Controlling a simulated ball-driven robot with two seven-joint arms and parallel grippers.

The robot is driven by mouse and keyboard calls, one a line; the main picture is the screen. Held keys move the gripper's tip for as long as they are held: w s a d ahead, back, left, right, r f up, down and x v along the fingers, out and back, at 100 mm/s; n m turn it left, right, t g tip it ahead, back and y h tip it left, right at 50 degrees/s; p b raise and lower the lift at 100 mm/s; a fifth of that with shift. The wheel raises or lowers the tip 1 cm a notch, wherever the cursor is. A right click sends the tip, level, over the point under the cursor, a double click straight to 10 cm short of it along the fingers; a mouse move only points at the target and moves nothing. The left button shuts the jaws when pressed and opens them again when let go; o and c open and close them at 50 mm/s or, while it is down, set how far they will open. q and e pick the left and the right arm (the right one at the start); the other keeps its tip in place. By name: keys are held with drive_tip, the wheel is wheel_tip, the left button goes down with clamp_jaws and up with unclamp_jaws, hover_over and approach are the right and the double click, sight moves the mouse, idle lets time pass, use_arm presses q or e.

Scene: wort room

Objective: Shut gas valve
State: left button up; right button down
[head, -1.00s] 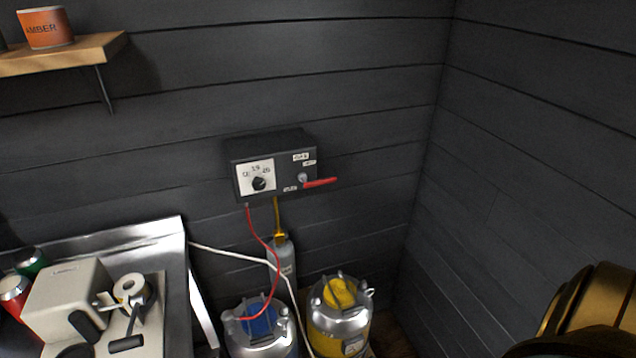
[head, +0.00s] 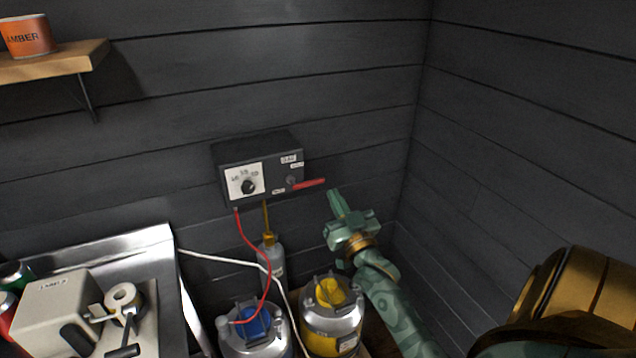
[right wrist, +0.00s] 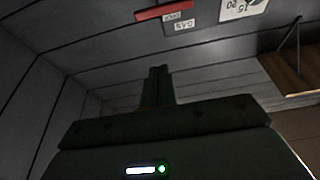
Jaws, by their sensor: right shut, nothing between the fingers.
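The gas valve is a red lever (head: 309,184) on the front of a dark control box (head: 262,165) fixed to the plank wall. The lever points level to the right and sticks out past the box's right edge. It also shows in the right wrist view (right wrist: 163,11), near the top. My right gripper (head: 337,200) is below and to the right of the lever, apart from it, with its fingers together and pointing up. In the right wrist view its shut fingers (right wrist: 159,75) are empty. My left gripper is not in view.
A dial (head: 249,186) and a red hose are on the box. Below stand a blue-topped keg (head: 254,335), a yellow-topped keg (head: 332,318) and a grey gas cylinder (head: 272,257). A steel counter (head: 100,252) is at left, under a wooden shelf (head: 60,62).

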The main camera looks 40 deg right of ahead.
wheel_tip(320, 180, up, 3)
hover_over(319, 182)
drive_tip(key=s+a, duration=0.1)
drive_tip(key=s, duration=0.1)
drive_tip(key=shift+w+a+f+b, duration=0.15)
drive_tip(key=shift+f+b, duration=0.3)
drive_tip(key=shift+f, duration=0.5)
drive_tip(key=shift+w+a+f+b, duration=0.15)
drive_tip(key=shift+f+b, duration=0.3)
drive_tip(key=shift+f, duration=0.5)
